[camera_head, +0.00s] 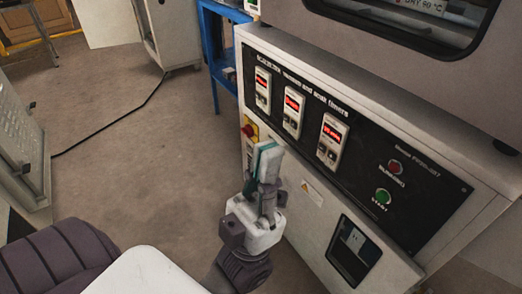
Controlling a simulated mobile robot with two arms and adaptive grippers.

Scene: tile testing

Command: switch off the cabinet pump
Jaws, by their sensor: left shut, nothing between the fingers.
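The cabinet (300,215) stands at the right, with a black control panel (440,205) titled vacuum and soak timers. Three timer units with red displays (332,142) sit in it. At its right end are a red round lamp or button (395,167) labelled running and a green start button (383,196). A red and yellow knob (250,131) is on the cabinet front at the left. A dark framed inset (354,252) is lower down; its details are unclear. My left gripper (267,153) is shut and empty, in front of the panel's lower left, just right of the knob in the picture. My right gripper is out of view.
A glass-windowed unit (400,40) sits above the panel. A blue frame (214,50) stands behind the cabinet. A black cable (115,118) crosses the floor. A grey cabinet (20,140) is at the left edge. The floor (130,180) between is mostly clear.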

